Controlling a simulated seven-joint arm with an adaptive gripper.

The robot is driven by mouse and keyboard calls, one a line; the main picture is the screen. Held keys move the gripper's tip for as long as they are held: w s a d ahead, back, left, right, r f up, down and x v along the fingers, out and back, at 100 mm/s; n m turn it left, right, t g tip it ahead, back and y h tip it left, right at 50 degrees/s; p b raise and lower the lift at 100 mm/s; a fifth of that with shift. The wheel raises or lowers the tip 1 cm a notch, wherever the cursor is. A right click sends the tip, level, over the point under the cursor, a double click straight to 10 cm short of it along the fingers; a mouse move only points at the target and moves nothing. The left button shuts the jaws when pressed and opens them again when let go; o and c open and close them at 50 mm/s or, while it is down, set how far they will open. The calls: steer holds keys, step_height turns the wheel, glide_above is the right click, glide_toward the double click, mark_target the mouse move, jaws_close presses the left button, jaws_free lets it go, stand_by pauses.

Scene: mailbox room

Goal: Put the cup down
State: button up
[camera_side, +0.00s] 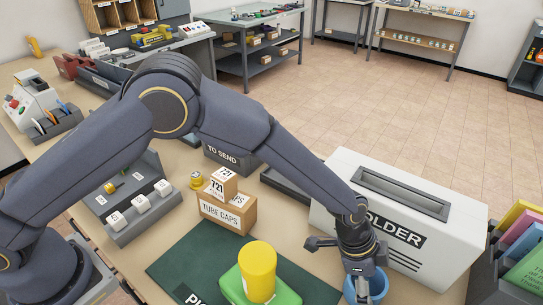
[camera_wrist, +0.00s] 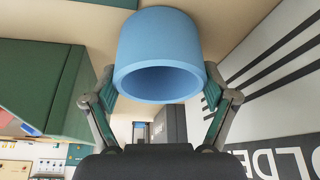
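The cup is light blue and round. In the side view the cup (camera_side: 377,284) is at the bottom edge of the picture, below my gripper (camera_side: 362,268) and in front of the white holder box. In the wrist view the cup (camera_wrist: 160,40) sits between the two fingers of my gripper (camera_wrist: 160,82), with its open mouth facing the camera. A finger presses against each side of it, so the gripper is shut on it. The inside I can see looks empty. Whether the cup's base touches the table cannot be told.
The white holder box (camera_side: 335,212) stands close beside my gripper. A green block (camera_side: 288,293) with a yellow cylinder (camera_side: 258,272) on it rests on a dark green mat (camera_side: 178,263). A tube caps box (camera_side: 227,214) stands behind. Coloured folders (camera_side: 520,235) are at the right.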

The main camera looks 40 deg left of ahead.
steer(key=shift+o, duration=1)
steer(key=shift+r, duration=0.25)
steer(key=v, duration=1.2)
steer(key=a+r+n+t, duration=0.2)
steer(key=a+r+n, duration=0.2)
steer(key=a+r, duration=0.85)
steer(key=s+a+r+n+t+y, duration=0.1)
steer(key=s+a+r+n, duration=0.2)
steer(key=a, duration=0.6)
steer(key=s+a+r+n+t+y, duration=0.1)
steer(key=s+a+n+y, duration=0.2)
steer(key=a, duration=0.5)
steer(key=s+a+f+n, duration=0.1)
steer(key=s+a+n, duration=0.4)
steer(key=s+a, duration=0.3)
steer(key=shift+s+a+f, duration=0.2)
steer(key=shift+s+a, duration=0.05)
steer(key=shift+s, duration=1)
